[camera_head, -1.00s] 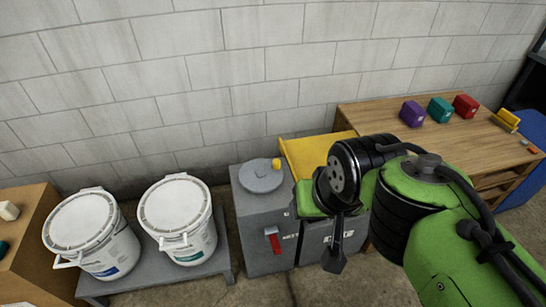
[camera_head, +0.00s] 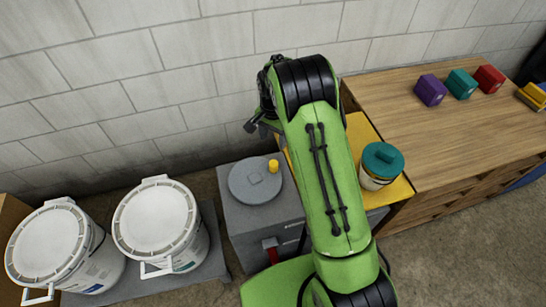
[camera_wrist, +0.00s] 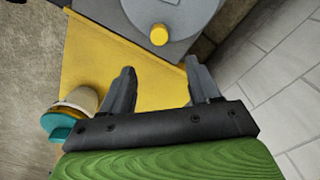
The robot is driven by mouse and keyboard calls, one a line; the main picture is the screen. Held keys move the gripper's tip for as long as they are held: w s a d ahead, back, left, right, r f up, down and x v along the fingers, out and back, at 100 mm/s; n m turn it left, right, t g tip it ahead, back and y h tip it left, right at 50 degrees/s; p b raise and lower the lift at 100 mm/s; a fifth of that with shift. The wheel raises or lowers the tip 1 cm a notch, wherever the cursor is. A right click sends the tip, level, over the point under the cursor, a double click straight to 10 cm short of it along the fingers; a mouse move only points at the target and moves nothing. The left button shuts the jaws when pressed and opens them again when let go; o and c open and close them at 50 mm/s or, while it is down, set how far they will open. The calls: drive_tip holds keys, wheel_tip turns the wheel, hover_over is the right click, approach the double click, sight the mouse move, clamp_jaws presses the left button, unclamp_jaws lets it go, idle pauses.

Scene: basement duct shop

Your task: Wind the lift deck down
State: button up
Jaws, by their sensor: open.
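The yellow lift deck (camera_head: 398,190) is beside a grey cabinet (camera_head: 246,222), partly hidden behind my green arm. A round grey wheel (camera_head: 252,181) with a yellow knob (camera_head: 273,166) lies flat on top of the cabinet. In the wrist view the deck (camera_wrist: 90,62) is below my gripper (camera_wrist: 160,70), whose two fingers are apart with nothing between them. The wheel (camera_wrist: 185,12) and knob (camera_wrist: 159,35) are just beyond the fingertips. In the head view my gripper (camera_head: 254,122) is above and behind the wheel, near the wall. A teal-lidded pot (camera_head: 381,165) stands on the deck.
Two white lidded buckets (camera_head: 157,225) stand on a low grey platform at left. A red lever (camera_head: 271,251) is on the cabinet front. A wooden bench (camera_head: 420,110) at right carries purple, teal and red blocks. The block wall (camera_head: 180,60) is close behind.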

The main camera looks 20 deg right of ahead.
sight(273, 164)
wheel_tip(273, 164, down, 15)
drive_tip(key=b, duration=0.2)
drive_tip(key=shift+r+b, duration=0.15)
drive_tip(key=shift+b, duration=0.15)
drive_tip(key=shift+s, duration=0.1)
clamp_jaws()
